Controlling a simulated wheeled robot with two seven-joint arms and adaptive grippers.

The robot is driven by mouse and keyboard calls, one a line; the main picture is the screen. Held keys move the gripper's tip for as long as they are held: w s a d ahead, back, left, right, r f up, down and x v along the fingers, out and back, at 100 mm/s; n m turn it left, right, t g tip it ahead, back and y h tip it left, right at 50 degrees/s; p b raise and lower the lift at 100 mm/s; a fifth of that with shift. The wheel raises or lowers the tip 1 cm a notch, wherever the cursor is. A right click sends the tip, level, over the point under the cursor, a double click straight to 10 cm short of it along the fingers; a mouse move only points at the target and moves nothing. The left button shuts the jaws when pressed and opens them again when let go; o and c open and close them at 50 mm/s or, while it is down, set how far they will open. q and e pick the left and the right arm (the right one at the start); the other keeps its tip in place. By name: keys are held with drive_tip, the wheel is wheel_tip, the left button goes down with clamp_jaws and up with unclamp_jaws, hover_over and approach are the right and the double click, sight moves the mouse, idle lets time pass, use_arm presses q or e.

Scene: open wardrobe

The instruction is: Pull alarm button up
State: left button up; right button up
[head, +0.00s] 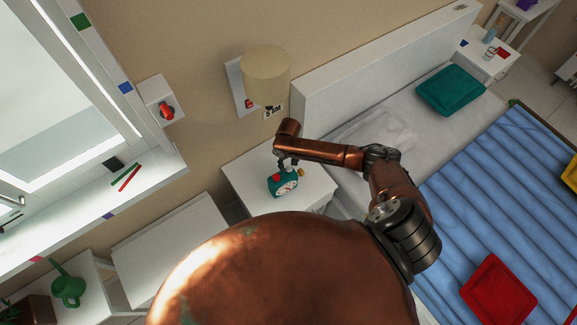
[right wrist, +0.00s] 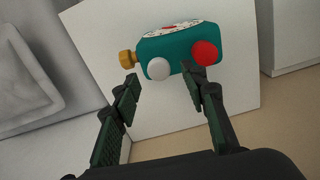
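A teal alarm clock (head: 274,190) with a white dial stands on the white bedside table (head: 247,178). In the right wrist view the clock (right wrist: 178,52) shows a round red button (right wrist: 206,53), a round white button (right wrist: 158,68) and a yellow knob (right wrist: 127,58) on its end. My right gripper (head: 287,163) is just above the clock. In the right wrist view my right gripper (right wrist: 162,82) is open and empty. Its right fingertip is close to the red button, and its left fingertip is below the knob; contact cannot be told. My left gripper is not in view.
A lamp (head: 266,74) is on the wall behind the bedside table. The bed, with a white headboard (head: 375,58) and blue cover (head: 480,190), is to the right. A window sill (head: 80,205) and a white cabinet (head: 170,245) are to the left.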

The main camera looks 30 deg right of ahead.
sight(289, 168)
wheel_tip(289, 168, up, 10)
idle(0.3)
idle(0.4)
